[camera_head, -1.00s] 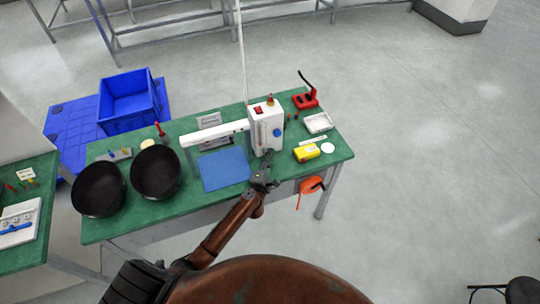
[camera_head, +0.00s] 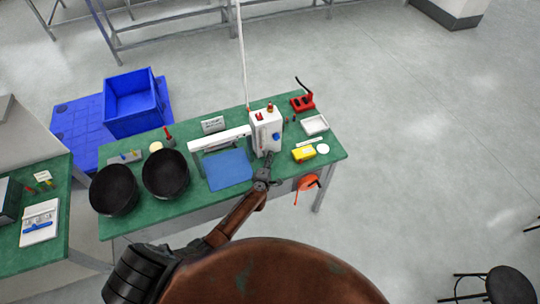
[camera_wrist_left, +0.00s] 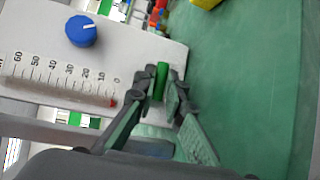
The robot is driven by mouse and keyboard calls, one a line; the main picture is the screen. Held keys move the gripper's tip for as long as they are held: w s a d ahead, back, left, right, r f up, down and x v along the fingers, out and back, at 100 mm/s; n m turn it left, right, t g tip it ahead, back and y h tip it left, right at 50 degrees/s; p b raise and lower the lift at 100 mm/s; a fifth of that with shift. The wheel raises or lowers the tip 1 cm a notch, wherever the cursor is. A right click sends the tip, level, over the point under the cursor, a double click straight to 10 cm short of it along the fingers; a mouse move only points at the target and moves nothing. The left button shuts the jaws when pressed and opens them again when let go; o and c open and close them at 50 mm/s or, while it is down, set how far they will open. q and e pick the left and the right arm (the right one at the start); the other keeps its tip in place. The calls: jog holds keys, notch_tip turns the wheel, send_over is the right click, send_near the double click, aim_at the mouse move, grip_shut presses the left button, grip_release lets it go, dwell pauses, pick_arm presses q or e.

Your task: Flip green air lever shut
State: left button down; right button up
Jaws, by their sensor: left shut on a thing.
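The white machine box (camera_head: 258,134) stands on the green bench, with a blue knob (camera_head: 276,136) on its face. In the left wrist view the white panel (camera_wrist_left: 40,55) fills the upper left, with the blue knob (camera_wrist_left: 81,31) and a printed scale. The green lever (camera_wrist_left: 161,80) sticks out at the panel's edge. My left gripper (camera_wrist_left: 160,98) has its fingers on both sides of the lever and is shut on it. In the head view my left gripper (camera_head: 266,168) is at the front foot of the box; the lever is hidden there. My right gripper is out of view.
A blue mat (camera_head: 228,171) and two black bowls (camera_head: 114,189) lie left of the box. A yellow block (camera_head: 303,154), a white tray (camera_head: 314,125) and a red holder (camera_head: 301,103) are to its right. An orange reel (camera_head: 306,183) hangs at the bench front.

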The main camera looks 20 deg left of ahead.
pick_arm(q)
jog(key=shift+f, duration=0.1)
jog(key=c, duration=2)
grip_release()
jog(key=v, duration=1.2)
